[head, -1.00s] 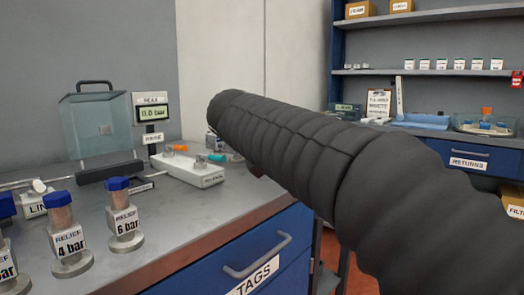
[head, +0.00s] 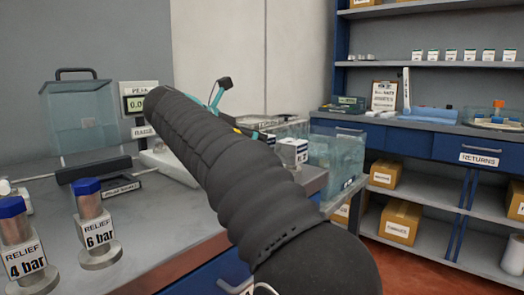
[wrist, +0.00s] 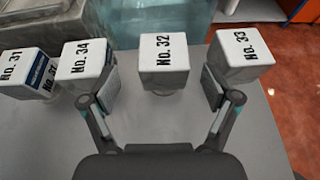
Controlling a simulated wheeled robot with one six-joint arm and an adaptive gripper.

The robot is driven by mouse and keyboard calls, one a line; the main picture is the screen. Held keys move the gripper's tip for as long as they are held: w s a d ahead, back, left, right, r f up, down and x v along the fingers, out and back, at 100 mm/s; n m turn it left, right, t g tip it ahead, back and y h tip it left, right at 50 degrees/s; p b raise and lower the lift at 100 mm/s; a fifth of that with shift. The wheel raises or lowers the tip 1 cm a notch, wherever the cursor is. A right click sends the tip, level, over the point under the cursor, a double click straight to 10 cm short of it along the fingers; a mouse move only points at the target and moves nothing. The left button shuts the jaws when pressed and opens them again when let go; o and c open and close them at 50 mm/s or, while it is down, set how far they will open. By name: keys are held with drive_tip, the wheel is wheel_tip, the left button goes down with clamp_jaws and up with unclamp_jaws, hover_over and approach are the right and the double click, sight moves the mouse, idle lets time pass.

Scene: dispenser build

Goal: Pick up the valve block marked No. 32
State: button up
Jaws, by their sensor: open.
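The valve block marked No. 32 (wrist: 164,62) is a grey block with a white top, upright on the grey bench in the wrist view. My gripper (wrist: 160,92) is open, with one finger to each side of that block's near side. The block sits centred, slightly beyond the fingertips, and no contact shows. Block No. 34 (wrist: 86,66) stands to the left, close by the left finger. Block No. 33 (wrist: 238,56) stands to the right, close by the right finger. In the head view my arm hides most of the gripper and blocks.
Block No. 31 (wrist: 24,72) stands farther left. A clear bin (wrist: 160,18) is behind the row; a clear bin (head: 336,160) also shows in the head view. Relief valves, such as the 6 bar one (head: 97,232), stand on the near bench. The bench ends at the right.

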drive_tip(key=shift+r+b+x, duration=0.2)
drive_tip(key=shift+b+x, duration=0.4)
drive_tip(key=shift+x, duration=3.05)
drive_tip(key=shift+d, duration=0.15)
drive_tip(key=c, duration=1.6)
